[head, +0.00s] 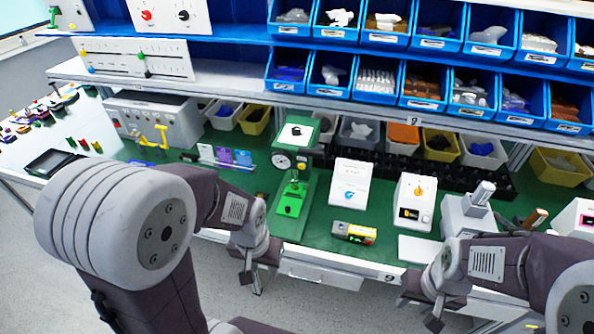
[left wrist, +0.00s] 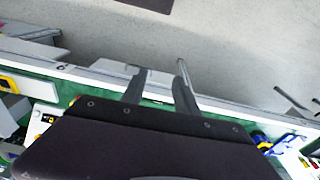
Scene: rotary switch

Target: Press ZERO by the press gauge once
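The green press (head: 293,200) stands on the green bench mat in the middle of the head view. Its round press gauge (head: 281,161) is a white dial on the left side of the column. I cannot make out the ZERO button or its lettering. My left gripper (head: 249,281) hangs in front of the bench edge, left of and nearer than the press, apart from it. In the left wrist view its two fingers (left wrist: 158,68) are spread and empty over the bench edge and floor. My right gripper (head: 420,312) is at the lower right, with its fingers apart and nothing seen between them.
A white box with a blue knob (head: 349,188) and one with an orange knob (head: 413,203) stand right of the press. A yellow-black device (head: 354,232) lies near the front edge. Blue bins (head: 375,80) fill the shelves above. A grey box (head: 155,120) stands back left.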

